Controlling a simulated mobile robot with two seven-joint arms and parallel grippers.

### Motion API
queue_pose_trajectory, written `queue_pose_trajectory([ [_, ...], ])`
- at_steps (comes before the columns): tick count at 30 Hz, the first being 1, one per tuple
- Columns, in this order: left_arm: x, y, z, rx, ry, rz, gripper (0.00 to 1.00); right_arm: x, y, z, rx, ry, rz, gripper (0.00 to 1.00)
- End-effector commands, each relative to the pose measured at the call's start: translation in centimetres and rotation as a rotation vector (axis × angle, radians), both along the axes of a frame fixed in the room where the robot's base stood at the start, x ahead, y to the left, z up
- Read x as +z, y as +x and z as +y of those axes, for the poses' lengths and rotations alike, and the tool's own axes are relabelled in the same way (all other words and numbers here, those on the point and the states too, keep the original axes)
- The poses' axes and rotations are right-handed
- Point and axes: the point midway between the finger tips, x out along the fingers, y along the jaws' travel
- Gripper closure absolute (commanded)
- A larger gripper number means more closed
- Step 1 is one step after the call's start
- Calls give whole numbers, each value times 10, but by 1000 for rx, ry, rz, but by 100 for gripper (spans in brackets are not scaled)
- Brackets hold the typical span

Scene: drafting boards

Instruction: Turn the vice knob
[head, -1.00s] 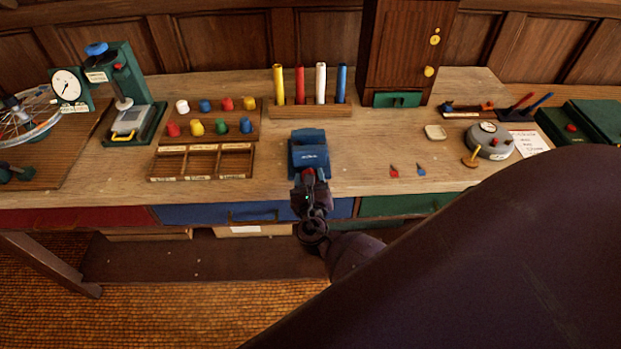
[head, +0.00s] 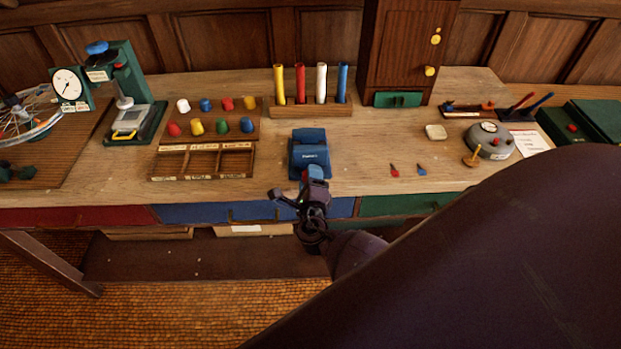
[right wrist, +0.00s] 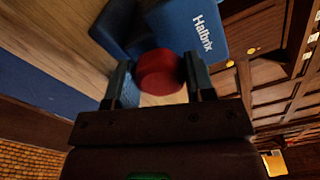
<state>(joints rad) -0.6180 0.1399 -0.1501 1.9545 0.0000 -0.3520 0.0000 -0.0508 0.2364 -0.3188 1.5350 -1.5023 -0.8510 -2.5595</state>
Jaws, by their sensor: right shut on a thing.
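The blue vice (head: 310,153) stands at the front edge of the workbench, in the middle of the head view. The right wrist view shows its blue body (right wrist: 196,30) with white lettering, tilted in the picture. My right gripper (head: 309,178) is at the front of the vice. In the right wrist view its two fingers (right wrist: 160,85) are on either side of the red round knob (right wrist: 158,72), shut on it. In the head view the knob is mostly hidden by the gripper. My left gripper is not in view.
A wooden tray (head: 203,178) with empty compartments lies left of the vice, with colored knobs behind it. A rack (head: 312,109) of colored tubes stands behind the vice. Small red and blue pieces (head: 394,170) lie to the right. The bench top right of the vice is mostly clear.

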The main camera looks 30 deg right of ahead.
Motion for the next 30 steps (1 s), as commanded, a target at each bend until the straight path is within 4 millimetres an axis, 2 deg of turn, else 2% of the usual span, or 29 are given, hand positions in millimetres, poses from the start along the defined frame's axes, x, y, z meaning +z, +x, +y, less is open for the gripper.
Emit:
queue_pose_trajectory([
  [6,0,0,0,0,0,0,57,-1,-1,0,0,-149,94,74],
  [15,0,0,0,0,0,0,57,-2,0,0,1,-283,176,74],
  [30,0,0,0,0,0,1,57,-2,0,0,1,-333,207,74],
])
